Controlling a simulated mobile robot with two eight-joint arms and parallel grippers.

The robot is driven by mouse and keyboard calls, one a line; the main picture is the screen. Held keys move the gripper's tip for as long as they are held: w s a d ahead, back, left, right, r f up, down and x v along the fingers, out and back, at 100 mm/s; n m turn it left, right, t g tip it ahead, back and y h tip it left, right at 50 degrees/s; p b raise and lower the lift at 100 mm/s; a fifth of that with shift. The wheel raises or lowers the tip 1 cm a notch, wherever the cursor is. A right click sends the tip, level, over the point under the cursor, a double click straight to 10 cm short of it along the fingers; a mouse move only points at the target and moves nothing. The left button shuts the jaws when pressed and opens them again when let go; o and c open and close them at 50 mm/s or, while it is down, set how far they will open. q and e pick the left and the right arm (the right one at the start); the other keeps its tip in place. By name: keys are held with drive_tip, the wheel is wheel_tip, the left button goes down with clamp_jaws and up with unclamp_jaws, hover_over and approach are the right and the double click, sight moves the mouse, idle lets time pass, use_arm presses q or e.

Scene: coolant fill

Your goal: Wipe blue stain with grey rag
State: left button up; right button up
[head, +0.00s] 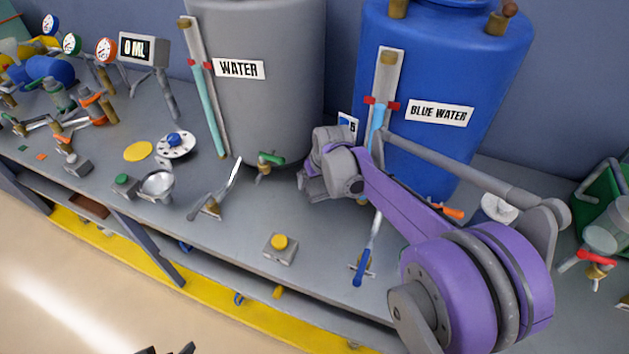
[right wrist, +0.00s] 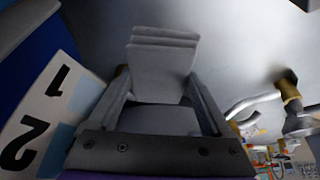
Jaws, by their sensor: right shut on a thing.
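My right gripper (head: 322,182) is in front of the gap between the grey WATER tank and the blue BLUE WATER tank, above the bench. In the right wrist view the right gripper (right wrist: 163,85) is shut on a folded, layered grey piece that looks like the grey rag (right wrist: 164,62). In the head view the gripper's own links hide the rag or blend with it. I see no clear blue stain; my right arm covers part of the bench and the blue tank. Dark tips at the bottom edge of the head view may be my left gripper (head: 168,349); their state is unclear.
The grey WATER tank (head: 265,110) and the BLUE WATER tank (head: 455,80) stand at the back of the bench (head: 235,225). A yellow button box (head: 280,246), a blue-handled lever (head: 364,258), a metal funnel (head: 157,184) and a green-handled tap (head: 268,160) are near. Gauges and valves crowd the left.

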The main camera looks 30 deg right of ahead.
drive_tip(key=shift+d+r, duration=0.1)
drive_tip(key=shift+d, duration=0.2)
drive_tip(key=shift+r+p, duration=0.95)
drive_tip(key=shift+r, duration=0.55)
drive_tip(key=shift+s, duration=0.1)
